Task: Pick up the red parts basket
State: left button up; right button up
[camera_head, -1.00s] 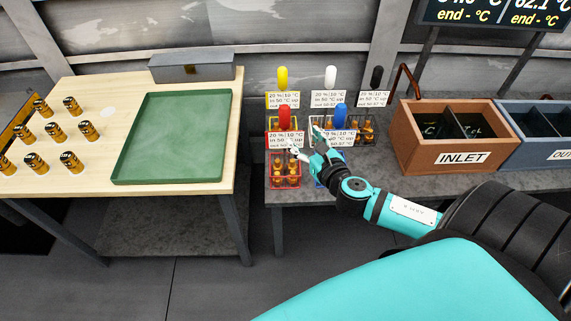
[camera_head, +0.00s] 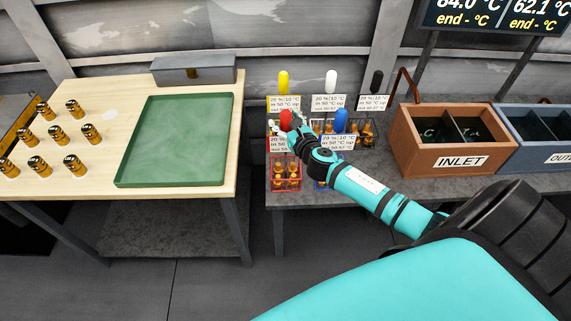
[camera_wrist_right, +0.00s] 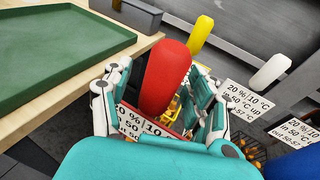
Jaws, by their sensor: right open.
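The red parts basket (camera_head: 286,184) stands at the front left corner of the grey bench. It has an upright red handle (camera_head: 285,118), a white label and small orange-brown parts inside. My right gripper (camera_head: 293,126) is at the handle's height, close to its right side. In the right wrist view the red handle (camera_wrist_right: 166,75) stands between the spread fingers of my right gripper (camera_wrist_right: 158,98), which is open. The wrist housing hides the lower basket there; whether the fingers touch the handle cannot be told. My left gripper is not in view.
Baskets with yellow (camera_head: 283,82), white (camera_head: 330,81), blue (camera_head: 341,121) and black (camera_head: 376,82) handles stand close by. The INLET box (camera_head: 455,160) is to the right. A wooden table with a green tray (camera_head: 180,140) is to the left, across a gap.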

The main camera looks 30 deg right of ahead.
grip_shut()
dwell(0.4)
jog(key=shift+r, duration=0.2)
